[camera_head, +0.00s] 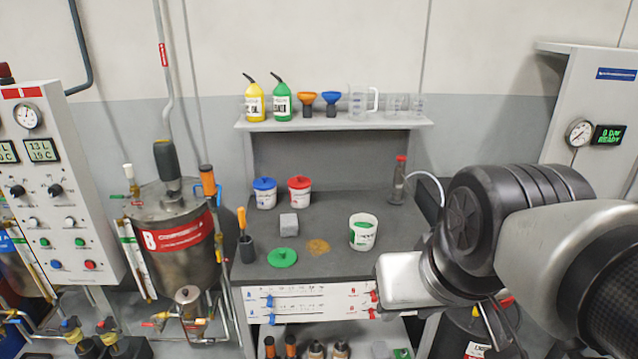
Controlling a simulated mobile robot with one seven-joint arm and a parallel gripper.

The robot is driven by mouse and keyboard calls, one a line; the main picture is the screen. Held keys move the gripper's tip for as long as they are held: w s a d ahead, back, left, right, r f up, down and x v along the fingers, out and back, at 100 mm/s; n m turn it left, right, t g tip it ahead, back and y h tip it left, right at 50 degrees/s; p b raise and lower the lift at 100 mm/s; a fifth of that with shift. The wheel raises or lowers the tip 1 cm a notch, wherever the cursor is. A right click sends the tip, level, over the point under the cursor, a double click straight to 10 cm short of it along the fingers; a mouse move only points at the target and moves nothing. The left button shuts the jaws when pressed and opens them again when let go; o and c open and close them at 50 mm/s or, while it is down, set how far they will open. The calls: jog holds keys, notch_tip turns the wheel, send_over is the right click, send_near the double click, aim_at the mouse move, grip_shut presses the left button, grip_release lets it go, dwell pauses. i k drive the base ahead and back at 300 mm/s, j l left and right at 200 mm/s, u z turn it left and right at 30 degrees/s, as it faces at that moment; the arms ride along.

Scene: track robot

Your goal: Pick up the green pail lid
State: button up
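The green pail lid (282,257) lies flat on the dark workbench (335,205), near its front edge and left of centre. It has a small raised knob on top. A white pail with green markings (362,234) stands open to its right, with green contents showing inside. My gripper (492,322) is at the lower right, pointing downward, well to the right of the lid and apart from it. Its fingers are dark and partly hidden by my arm, so I cannot tell whether they are open.
A dark cup with an orange-handled tool (247,249) stands just left of the lid. A grey block (288,224), a brown spill (318,247), and blue-lidded (264,192) and red-lidded (299,191) pails are nearby. A shelf (333,123) holds bottles, funnels and jugs.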

aim_at(282, 257)
jog(key=i+j, duration=1.05)
jog(key=i, duration=0.2)
